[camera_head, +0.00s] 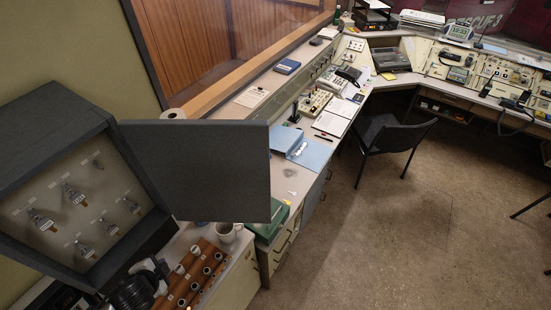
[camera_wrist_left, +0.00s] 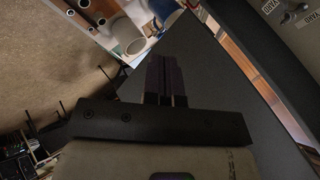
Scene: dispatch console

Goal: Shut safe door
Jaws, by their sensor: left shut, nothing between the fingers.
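The safe (camera_head: 45,112) is a dark grey box at the left in the head view, with several tagged keys hung inside. Its grey door (camera_head: 200,165) stands wide open, sticking out to the right. In the left wrist view the dark door (camera_wrist_left: 215,75) fills much of the middle, and the keyed inside of the safe (camera_wrist_left: 292,30) shows at the top right. My left gripper (camera_wrist_left: 165,58) is shut and empty, its fingers in front of the dark door; I cannot tell whether they touch it. In the head view, dark arm parts of mine show below the safe. My right gripper is out of view.
A white mug (camera_head: 228,232) and a wooden rack with knobs (camera_head: 190,278) stand on the counter below the door. A green box (camera_head: 270,222) and a blue folder (camera_head: 300,148) lie to its right.

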